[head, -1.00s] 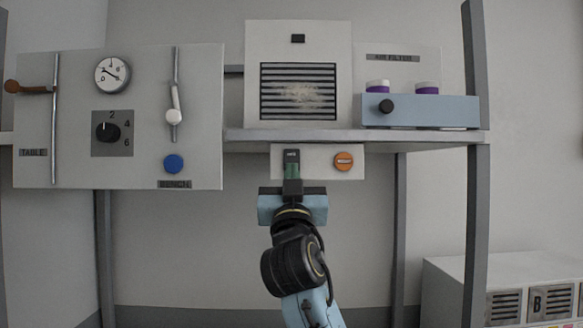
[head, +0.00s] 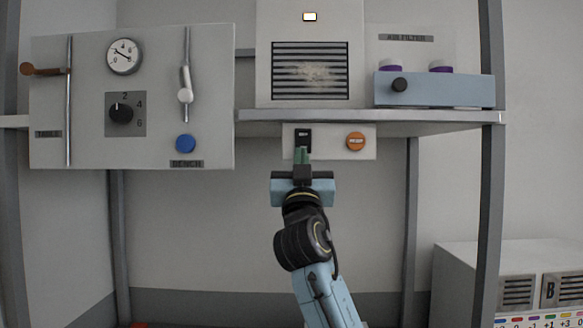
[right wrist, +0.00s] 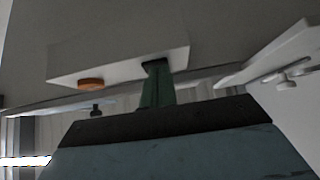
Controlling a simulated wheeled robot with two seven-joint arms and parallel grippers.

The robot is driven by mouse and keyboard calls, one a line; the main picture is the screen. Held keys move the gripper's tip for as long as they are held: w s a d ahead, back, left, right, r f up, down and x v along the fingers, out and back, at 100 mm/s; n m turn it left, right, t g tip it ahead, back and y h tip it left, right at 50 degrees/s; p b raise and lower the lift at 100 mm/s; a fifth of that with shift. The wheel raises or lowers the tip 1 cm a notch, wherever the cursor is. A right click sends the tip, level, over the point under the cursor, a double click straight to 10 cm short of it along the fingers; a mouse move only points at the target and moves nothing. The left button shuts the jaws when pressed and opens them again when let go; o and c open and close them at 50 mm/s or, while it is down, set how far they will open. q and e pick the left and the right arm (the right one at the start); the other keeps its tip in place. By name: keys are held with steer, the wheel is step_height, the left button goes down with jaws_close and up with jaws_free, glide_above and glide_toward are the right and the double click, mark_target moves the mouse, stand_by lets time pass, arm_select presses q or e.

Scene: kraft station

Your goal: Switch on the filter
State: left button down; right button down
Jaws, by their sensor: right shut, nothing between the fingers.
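The filter unit (head: 269,75) is a white box with a dark slatted grille (head: 310,86) that has a pale patch of dirt. The small indicator (head: 309,17) above the grille is lit white. Below the shelf is a small white panel (head: 341,146) with a black rocker switch (head: 303,137) and an orange round button (head: 356,142). My right gripper (head: 302,155) is shut and empty, its fingertips at the lower edge of the switch. In the right wrist view the shut green fingers (right wrist: 158,85) reach the panel's underside; contact is hard to tell. My left gripper is not in view.
A control board (head: 70,100) with a gauge, dial, levers and blue button (head: 185,144) hangs at left. A blue holder (head: 435,90) with purple-banded items and a black knob sits on the shelf (head: 420,117) at right. A white cabinet (head: 465,262) stands lower right.

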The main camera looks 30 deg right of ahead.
steer(key=shift+s+d+r, duration=0.1)
steer(key=shift+s+r, duration=0.05)
steer(key=shift+s, duration=0.25)
steer(key=b+v, duration=0.5)
steer(key=v, duration=0.8)
steer(key=shift+w, duration=0.15)
steer(key=shift+r, duration=0.1)
